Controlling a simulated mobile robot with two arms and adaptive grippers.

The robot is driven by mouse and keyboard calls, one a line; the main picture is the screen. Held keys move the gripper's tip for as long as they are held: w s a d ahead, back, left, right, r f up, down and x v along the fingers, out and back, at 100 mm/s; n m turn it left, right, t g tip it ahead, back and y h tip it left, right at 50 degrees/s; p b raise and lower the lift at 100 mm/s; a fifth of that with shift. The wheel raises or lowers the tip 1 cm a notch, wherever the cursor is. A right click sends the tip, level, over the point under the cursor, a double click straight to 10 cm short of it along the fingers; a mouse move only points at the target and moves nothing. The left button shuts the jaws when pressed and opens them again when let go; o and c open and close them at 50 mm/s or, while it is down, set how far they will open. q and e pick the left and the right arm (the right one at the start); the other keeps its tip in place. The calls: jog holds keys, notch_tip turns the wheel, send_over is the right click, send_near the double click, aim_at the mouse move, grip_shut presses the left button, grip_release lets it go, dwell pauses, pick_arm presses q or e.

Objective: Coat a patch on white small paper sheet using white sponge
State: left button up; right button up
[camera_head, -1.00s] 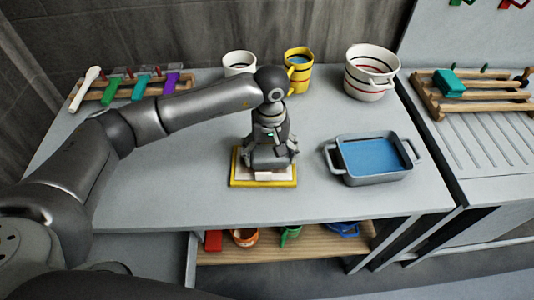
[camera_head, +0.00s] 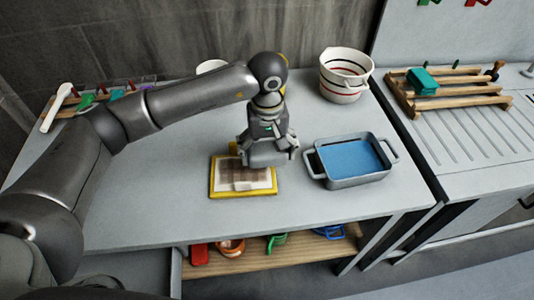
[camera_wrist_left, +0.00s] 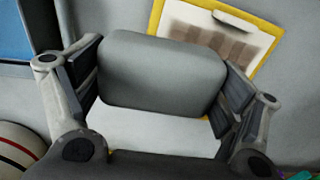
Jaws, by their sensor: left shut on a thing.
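The white small paper sheet (camera_head: 222,179) lies on a yellow-edged board (camera_head: 243,195) on the table. Brownish stripes form a patch (camera_head: 245,173) on it, also seen in the left wrist view (camera_wrist_left: 215,42). A small pale piece (camera_head: 246,186) with a dark edge sits at the sheet's near side. My left gripper (camera_head: 266,152) is shut on a rounded block (camera_wrist_left: 163,72), apparently the sponge, which looks grey here. It is over the board's far right part and hides that corner. I cannot tell whether the block touches the sheet. My right gripper is not in view.
A grey tray (camera_head: 356,183) with blue liquid stands just right of the gripper. A striped white pot (camera_head: 344,84) stands at the back. A wooden rack (camera_head: 455,96) holds a teal block (camera_head: 422,80). Coloured tools lie at the back left. The table's near left is clear.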

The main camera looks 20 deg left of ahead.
pick_arm(q)
jog(key=r, duration=0.2)
jog(key=shift+w+d+r+p, duration=0.1)
jog(key=shift+d+r+p, duration=0.2)
jog(key=shift+p, duration=0.1)
jog(key=shift+a+r, duration=0.2)
jog(key=shift+r, duration=0.3)
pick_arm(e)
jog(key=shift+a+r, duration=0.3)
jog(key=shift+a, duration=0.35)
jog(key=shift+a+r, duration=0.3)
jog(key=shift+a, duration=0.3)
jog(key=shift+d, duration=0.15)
